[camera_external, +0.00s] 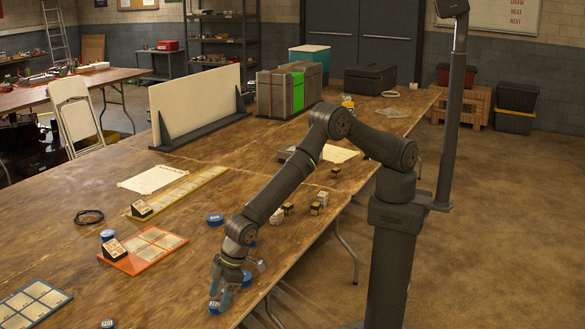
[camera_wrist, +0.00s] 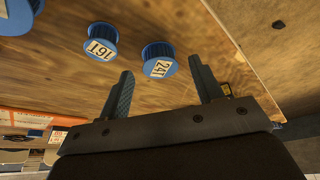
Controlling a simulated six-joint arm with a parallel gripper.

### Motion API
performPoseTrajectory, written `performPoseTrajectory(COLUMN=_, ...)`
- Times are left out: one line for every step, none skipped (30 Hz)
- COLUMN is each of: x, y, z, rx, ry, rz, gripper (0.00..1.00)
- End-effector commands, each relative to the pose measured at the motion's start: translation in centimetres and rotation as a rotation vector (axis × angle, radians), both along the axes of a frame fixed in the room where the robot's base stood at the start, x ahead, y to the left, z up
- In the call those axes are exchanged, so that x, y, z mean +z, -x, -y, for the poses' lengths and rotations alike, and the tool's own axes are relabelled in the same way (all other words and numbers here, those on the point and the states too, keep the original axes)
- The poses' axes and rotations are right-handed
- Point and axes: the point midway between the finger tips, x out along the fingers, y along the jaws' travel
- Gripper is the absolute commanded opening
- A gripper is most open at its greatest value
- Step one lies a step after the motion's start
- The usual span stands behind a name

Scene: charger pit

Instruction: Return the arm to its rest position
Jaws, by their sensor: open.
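My gripper (camera_external: 222,291) is at the end of my arm, which reaches down to the left over the near edge of the wooden table (camera_external: 85,205). In the wrist view my gripper (camera_wrist: 163,84) has its two fingers spread with nothing between them. A blue spool labelled 241 (camera_wrist: 158,60) shows just beyond the gap between the fingertips. A blue spool labelled 161 (camera_wrist: 101,43) shows to its left. In the external view one blue spool (camera_external: 215,308) is just below the fingers and another (camera_external: 246,278) is to their right, partly behind my gripper.
An orange-edged board (camera_external: 150,248) and a yellow strip board (camera_external: 190,190) lie left of my arm. Several small boxes (camera_external: 318,203) stand right of my forearm. A white panel (camera_external: 198,103), a grey-green case (camera_external: 288,90) and a black case (camera_external: 370,79) stand farther back.

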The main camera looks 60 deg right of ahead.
Motion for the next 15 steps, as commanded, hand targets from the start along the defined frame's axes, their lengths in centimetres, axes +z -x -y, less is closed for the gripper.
performPoseTrajectory(x=0.9, y=0.2, z=0.2, rx=0.0, ry=-0.002, rz=0.0, gripper=0.6)
performPoseTrajectory(x=1.4, y=0.3, z=0.4, rx=0.0, ry=-0.002, rz=0.0, gripper=0.6)
performPoseTrajectory(x=1.9, y=0.4, z=0.6, rx=0.0, ry=-0.001, rz=0.001, gripper=0.6)
performPoseTrajectory(x=2.4, y=0.5, z=0.7, rx=0.0, ry=-0.001, rz=0.001, gripper=0.6)
performPoseTrajectory(x=2.9, y=0.6, z=0.9, rx=0.0, ry=-0.001, rz=0.001, gripper=0.6)
performPoseTrajectory(x=3.4, y=0.8, z=1.1, rx=0.0, ry=0.0, rz=0.0, gripper=0.6)
performPoseTrajectory(x=3.9, y=0.9, z=1.3, rx=0.0, ry=-0.001, rz=0.001, gripper=0.6)
performPoseTrajectory(x=4.4, y=1.0, z=1.4, rx=0.0, ry=0.0, rz=0.0, gripper=0.6)
performPoseTrajectory(x=4.9, y=1.1, z=1.7, rx=0.0, ry=0.001, rz=-0.001, gripper=0.6)
performPoseTrajectory(x=5.4, y=1.2, z=1.8, rx=0.0, ry=0.0, rz=0.0, gripper=0.6)
performPoseTrajectory(x=5.9, y=1.4, z=2.0, rx=0.0, ry=-0.001, rz=-0.001, gripper=0.6)
performPoseTrajectory(x=6.5, y=1.5, z=2.2, rx=0.0, ry=-0.001, rz=-0.001, gripper=0.6)
performPoseTrajectory(x=6.9, y=1.6, z=2.3, rx=0.0, ry=-0.001, rz=0.0, gripper=0.6)
performPoseTrajectory(x=7.4, y=1.7, z=2.5, rx=0.0, ry=-0.001, rz=-0.001, gripper=0.6)
performPoseTrajectory(x=8.0, y=1.9, z=2.7, rx=0.0, ry=-0.001, rz=-0.001, gripper=0.6)
